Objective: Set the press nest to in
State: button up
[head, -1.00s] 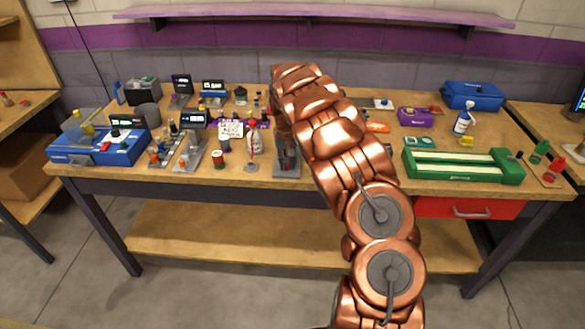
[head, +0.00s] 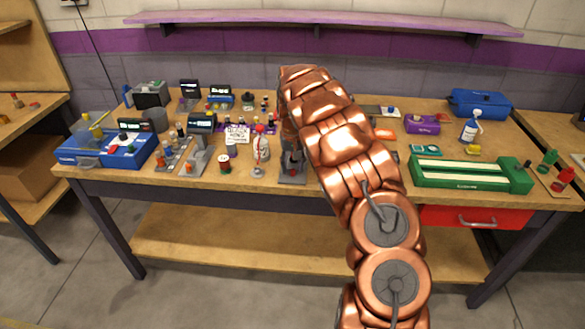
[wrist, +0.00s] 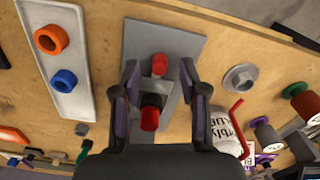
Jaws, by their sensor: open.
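In the wrist view the press (wrist: 190,50) is a grey base plate with a raised grey block on it. A short red cylinder (wrist: 158,64) stands at the block, and a black piece with a red cap (wrist: 149,117) is close to it, nearer my palm. My gripper (wrist: 159,72) is open above the press, one finger on each side of the red pieces. I cannot tell whether the fingers touch anything. In the head view the press base (head: 292,178) shows at the table's front edge; my arm hides part of it. The nest's exact position is not clear.
A white tray with orange and blue rings (wrist: 64,79) lies left of the press in the wrist view. A grey round piece (wrist: 240,78) and a white bottle (wrist: 226,130) with a red tube are on the other side. A green fixture (head: 460,174) stands farther right in the head view.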

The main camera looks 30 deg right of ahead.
aim_at(293, 170)
notch_tip(293, 170, up, 11)
dwell(0.4)
jog(key=shift+f, duration=0.1)
